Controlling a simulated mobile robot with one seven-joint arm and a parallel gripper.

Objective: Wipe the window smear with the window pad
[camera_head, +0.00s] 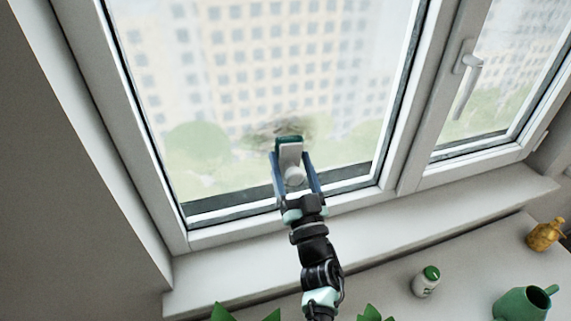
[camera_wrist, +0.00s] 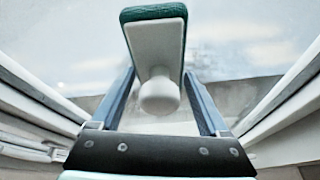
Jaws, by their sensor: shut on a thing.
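The window pad (camera_head: 290,152) is a white block with a green face and a round white knob. My gripper (camera_head: 292,168) is shut on it, with a blue finger on each side. In the wrist view the pad (camera_wrist: 155,45) stands between the two fingers (camera_wrist: 160,98), its green face turned away from me toward the glass. The window smear (camera_head: 268,130) is a dark greyish patch low on the large pane, just behind and around the top of the pad. The pad hides part of it. I cannot tell whether the pad touches the glass.
A white window frame with a handle (camera_head: 467,85) stands to the right. Below the sill (camera_head: 400,228), a white bottle with a green lid (camera_head: 427,281), a green watering can (camera_head: 522,304) and a yellow object (camera_head: 545,235) stand at right. Green leaves (camera_head: 243,313) show at the bottom.

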